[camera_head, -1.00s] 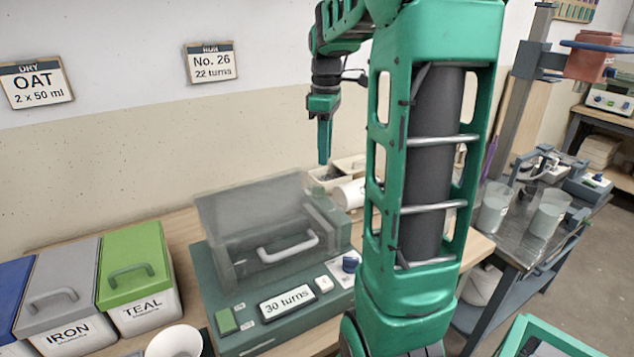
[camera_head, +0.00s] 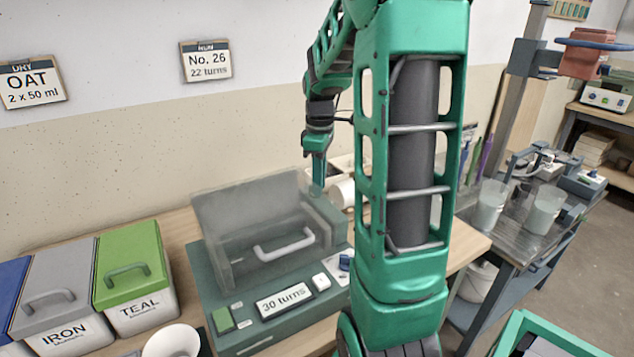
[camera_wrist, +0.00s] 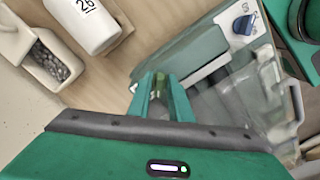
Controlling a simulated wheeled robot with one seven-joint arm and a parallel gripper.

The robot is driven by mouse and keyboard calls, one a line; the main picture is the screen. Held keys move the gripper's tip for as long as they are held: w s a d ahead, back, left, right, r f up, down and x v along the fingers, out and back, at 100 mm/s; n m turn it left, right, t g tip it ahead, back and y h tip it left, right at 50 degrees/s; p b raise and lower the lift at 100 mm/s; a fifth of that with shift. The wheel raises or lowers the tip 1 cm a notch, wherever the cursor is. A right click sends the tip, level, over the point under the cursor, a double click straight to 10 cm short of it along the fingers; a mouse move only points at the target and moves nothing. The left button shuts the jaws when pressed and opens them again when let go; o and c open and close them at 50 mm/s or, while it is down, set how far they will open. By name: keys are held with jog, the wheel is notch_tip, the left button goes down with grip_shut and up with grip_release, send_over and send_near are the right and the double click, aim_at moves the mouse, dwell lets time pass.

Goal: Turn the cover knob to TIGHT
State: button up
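The dark green machine (camera_head: 222,288) stands on the bench under a clear cover (camera_head: 235,212) that has a pale handle (camera_head: 285,247). A small blue knob (camera_head: 345,262) sits on a white label plate at the machine's right front. The wrist view shows the blue knob (camera_wrist: 243,25) at upper right; its label is too small to read. My gripper (camera_head: 318,184) points down by the machine's back right corner, behind the knob and apart from it. In the wrist view my gripper (camera_wrist: 161,80) shows two green fingers with a narrow gap, holding nothing that I can make out.
A white bottle (camera_wrist: 95,25) and a bin of dark pellets (camera_wrist: 50,62) lie close behind the machine. My arm column covers the bench right of the knob.

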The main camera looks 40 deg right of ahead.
grip_shut()
jog(key=shift+m, duration=0.4)
jog(key=m, duration=0.2)
jog(key=shift+s+a+m, duration=0.1)
jog(key=shift+m, duration=0.2)
jog(key=shift+a+m, duration=0.2)
jog(key=shift+m, duration=1.7)
jog(key=shift+o, duration=0.6)
grip_release()
